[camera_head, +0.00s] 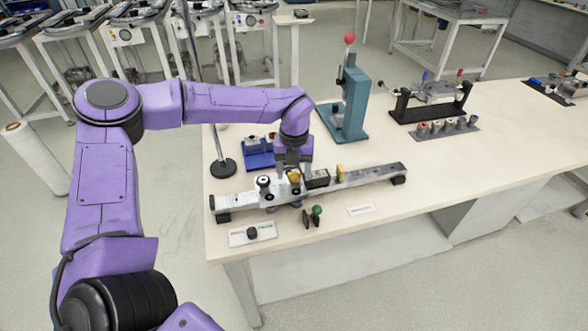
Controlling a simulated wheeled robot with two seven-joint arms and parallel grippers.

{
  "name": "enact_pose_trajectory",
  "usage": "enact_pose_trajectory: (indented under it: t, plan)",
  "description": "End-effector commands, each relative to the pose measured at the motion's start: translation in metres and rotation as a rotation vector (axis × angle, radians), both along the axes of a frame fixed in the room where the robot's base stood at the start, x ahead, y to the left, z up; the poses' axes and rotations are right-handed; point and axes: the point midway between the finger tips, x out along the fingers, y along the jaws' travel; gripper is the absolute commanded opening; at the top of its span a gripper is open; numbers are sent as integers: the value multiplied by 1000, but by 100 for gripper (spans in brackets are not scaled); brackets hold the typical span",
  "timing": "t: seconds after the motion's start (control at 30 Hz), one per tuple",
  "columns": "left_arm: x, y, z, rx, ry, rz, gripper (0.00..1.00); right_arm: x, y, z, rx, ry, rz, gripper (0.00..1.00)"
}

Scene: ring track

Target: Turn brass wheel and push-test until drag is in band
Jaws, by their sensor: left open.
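A white carriage (273,192) sits on the long grey and white track (375,174) near the table's front left. A small brass-coloured part, probably the brass wheel (294,176), shows on the carriage just below my left gripper (293,168). My left gripper points down over the carriage and is open. Its fingertips are small and partly lost against the carriage, so I cannot tell whether they touch the brass part. A dark box with a small greenish display (318,179) is right of the gripper. A yellow block (340,173) stands farther right on the track. My right gripper is not in view.
A black knob on a labelled plate (252,233) and a green-topped piece (316,214) lie in front of the track. A teal press (350,105), a pole on a round black base (222,167) and a blue tray (259,155) stand behind. The table's right front is clear.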

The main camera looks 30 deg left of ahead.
Motion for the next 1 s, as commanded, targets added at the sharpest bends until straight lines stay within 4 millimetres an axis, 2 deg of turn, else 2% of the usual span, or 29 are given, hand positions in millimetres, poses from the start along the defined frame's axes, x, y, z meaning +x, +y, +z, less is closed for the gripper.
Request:
enact_pose_trajectory:
  t: [0.03, 0.2, 0.57, 1.0]
  plan:
    - [0, 0, 0, 0, 0, 0, 62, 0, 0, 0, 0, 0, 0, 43]
    - [0, 0, 0, 0, 0, 0, 9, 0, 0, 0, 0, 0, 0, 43]
    - [0, 0, 2, 1, 0, -55, 9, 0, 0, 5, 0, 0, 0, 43]
    - [0, 0, 3, 2, 0, -347, 9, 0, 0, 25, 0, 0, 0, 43]
